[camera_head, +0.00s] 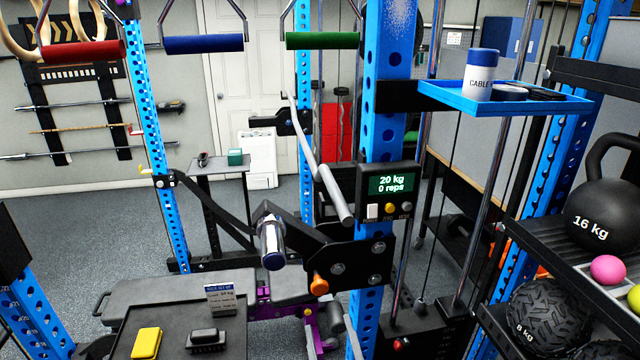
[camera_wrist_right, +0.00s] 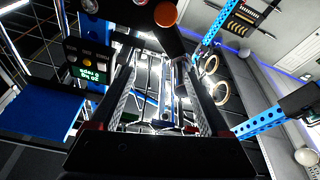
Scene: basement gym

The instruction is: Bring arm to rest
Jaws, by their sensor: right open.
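My right gripper (camera_head: 345,328) shows only in small part at the bottom of the head view, below the black plate of the rack. In the right wrist view its two fingers (camera_wrist_right: 158,70) stand apart with nothing between them and point upward. A black lever arm (camera_head: 310,240) with a chrome end (camera_head: 271,245) is fixed to the blue upright above my gripper. An orange knob (camera_head: 318,285) sits on its plate; the knob also shows at the top of the right wrist view (camera_wrist_right: 165,14). My left gripper is not in view.
A display reading 20 kg, 0 reps (camera_head: 390,184) is on the upright (camera_head: 385,60). A bench (camera_head: 150,290) and a dark table with a yellow block (camera_head: 146,343) lie at lower left. A rack with a 16 kg kettlebell (camera_head: 600,210) stands at right. Coloured handles hang above.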

